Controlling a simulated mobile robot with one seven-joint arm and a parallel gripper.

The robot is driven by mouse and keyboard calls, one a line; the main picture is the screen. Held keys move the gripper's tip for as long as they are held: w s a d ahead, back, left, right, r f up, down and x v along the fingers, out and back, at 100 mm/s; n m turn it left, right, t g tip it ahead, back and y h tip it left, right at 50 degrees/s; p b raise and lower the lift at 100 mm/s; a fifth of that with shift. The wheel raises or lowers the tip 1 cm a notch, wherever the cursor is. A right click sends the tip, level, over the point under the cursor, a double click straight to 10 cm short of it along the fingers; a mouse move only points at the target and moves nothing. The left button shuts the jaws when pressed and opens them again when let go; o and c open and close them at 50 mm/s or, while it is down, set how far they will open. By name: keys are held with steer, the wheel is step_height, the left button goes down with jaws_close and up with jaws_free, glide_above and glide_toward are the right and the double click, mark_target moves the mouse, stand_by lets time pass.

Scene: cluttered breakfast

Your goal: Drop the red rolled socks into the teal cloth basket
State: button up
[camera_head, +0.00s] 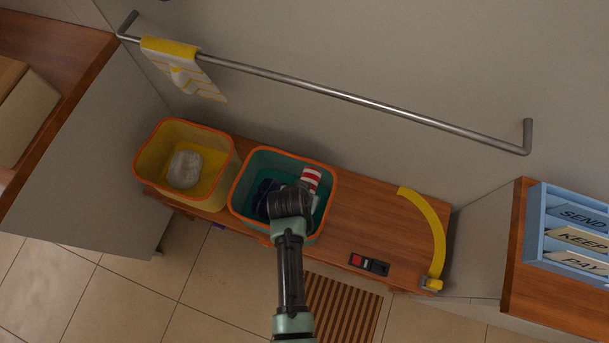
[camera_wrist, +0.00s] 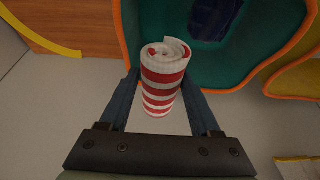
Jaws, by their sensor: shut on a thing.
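The red rolled socks (camera_wrist: 163,85), striped red and white, are held between the two fingers of my gripper (camera_wrist: 160,105) in the wrist view. In the head view the socks (camera_head: 311,178) show just past my gripper (camera_head: 295,190), over the teal cloth basket (camera_head: 252,172). The basket has an orange rim and stands on the wooden bench. A dark blue item lies inside it, partly hidden by my gripper. The teal basket (camera_wrist: 262,62) also shows behind the socks in the wrist view. Whether the socks touch the basket is hard to tell.
A yellow basket (camera_head: 215,192) with a grey-white bundle (camera_head: 185,169) stands left of the teal one. A yellow-and-white cloth (camera_head: 184,68) hangs on a metal rail (camera_head: 350,96) above. A curved yellow strip (camera_head: 431,220) and a small switch panel (camera_head: 369,264) are on the bench's right part.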

step_height(320, 180, down, 18)
steer(key=b, duration=1.4)
steer(key=shift+b, duration=0.3)
steer(key=shift+f+b, duration=0.6)
steer(key=shift+f, duration=0.15)
steer(key=o, duration=1.4)
steer(key=shift+o, duration=0.2)
steer(key=p+v, duration=0.5)
steer(key=v, duration=0.8)
steer(key=shift+w+r, duration=0.2)
